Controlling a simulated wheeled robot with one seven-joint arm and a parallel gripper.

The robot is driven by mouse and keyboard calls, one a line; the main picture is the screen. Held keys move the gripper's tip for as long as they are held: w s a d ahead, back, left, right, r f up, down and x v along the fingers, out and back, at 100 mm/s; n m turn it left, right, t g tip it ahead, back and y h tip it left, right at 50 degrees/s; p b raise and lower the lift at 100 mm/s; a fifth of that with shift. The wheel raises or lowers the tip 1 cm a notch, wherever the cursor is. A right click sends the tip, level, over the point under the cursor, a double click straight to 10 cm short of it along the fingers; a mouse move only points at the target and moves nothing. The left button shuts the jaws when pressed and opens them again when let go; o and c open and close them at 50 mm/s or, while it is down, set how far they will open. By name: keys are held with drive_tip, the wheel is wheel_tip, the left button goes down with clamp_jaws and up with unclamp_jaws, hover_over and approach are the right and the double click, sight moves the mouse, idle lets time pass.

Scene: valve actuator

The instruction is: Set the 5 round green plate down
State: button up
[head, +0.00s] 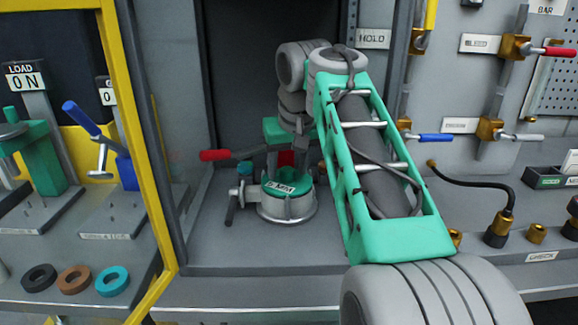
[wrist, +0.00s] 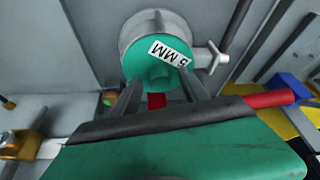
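The round green plate (head: 287,188) with a "5 MM" label is at a round metal cup (head: 288,210) in the middle of the open bay. In the wrist view the plate (wrist: 150,68) appears within the cup's grey rim (wrist: 140,25); whether it is fully seated is unclear. My gripper (head: 286,168) points down just above the plate. In the wrist view my gripper (wrist: 160,88) has its two dark fingers apart, reaching the plate's near edge. Their tips are partly hidden, so I cannot tell whether they grip the plate.
A red-handled lever (head: 214,155) crosses left of my gripper, close to it. A clamp screw (head: 232,205) sticks out left of the cup. A yellow frame post (head: 140,150) stands left of the bay. Coloured rings (head: 113,281) lie on the left shelf. The bay floor around the cup has free room.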

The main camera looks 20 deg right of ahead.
sight(292, 188)
drive_tip(key=p+v, duration=0.6)
drive_tip(key=v, duration=0.1)
drive_tip(key=shift+r, duration=0.4)
drive_tip(key=shift+s, duration=0.15)
